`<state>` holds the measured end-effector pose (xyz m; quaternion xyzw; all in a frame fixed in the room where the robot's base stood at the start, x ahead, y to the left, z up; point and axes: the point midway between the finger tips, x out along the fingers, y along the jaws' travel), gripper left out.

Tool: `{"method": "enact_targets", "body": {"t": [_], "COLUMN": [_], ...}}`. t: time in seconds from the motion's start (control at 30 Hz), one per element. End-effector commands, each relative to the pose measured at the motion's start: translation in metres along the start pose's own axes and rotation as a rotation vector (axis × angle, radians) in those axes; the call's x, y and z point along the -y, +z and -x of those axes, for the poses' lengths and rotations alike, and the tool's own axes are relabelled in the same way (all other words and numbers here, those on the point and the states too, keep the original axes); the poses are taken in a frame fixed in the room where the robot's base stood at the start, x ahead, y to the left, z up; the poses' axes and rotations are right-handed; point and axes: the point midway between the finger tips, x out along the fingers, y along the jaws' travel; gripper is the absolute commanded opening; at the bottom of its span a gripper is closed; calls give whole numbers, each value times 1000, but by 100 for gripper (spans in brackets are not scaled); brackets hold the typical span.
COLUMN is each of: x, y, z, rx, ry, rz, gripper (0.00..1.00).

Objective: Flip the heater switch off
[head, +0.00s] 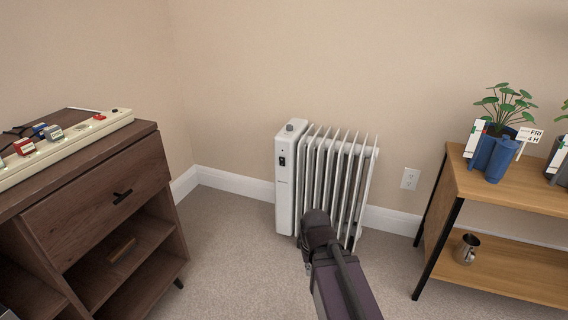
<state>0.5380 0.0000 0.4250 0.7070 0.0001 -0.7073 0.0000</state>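The heater (286,190) is a white oil-filled radiator with several upright fins, standing on the carpet against the back wall in the head view. Its narrow front panel faces me on the left side. The dark heater switch (282,161) sits in the upper part of that panel, too small to tell its position. My dark arm reaches up from the bottom edge and covers the lower fins. I cannot make out my gripper's fingers; the switch itself is not covered.
A dark brown cabinet (95,195) stands at left with a power strip (70,142) on top. A wooden shelf (515,187) with a blue planter (493,158) stands at right. A wall outlet (410,178) is right of the heater. Carpet is clear between cabinet and heater.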

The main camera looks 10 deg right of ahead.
Motion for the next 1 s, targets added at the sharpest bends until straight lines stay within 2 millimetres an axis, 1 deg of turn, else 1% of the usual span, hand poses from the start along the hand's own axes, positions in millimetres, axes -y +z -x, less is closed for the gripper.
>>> {"method": "enact_targets", "body": {"t": [0.17, 0.27, 0.5, 0.7, 0.83, 1.0], "x": [0, 0, 0, 0, 0, 0], "y": [0, 0, 0, 0, 0, 0], "z": [17, 32, 73, 100, 108, 110], "rx": [0, 0, 0, 0, 0, 0], "ry": [0, 0, 0, 0, 0, 0], "rz": [0, 0, 0, 0, 0, 0], "gripper": [0, 0, 0, 0, 0, 0]}}
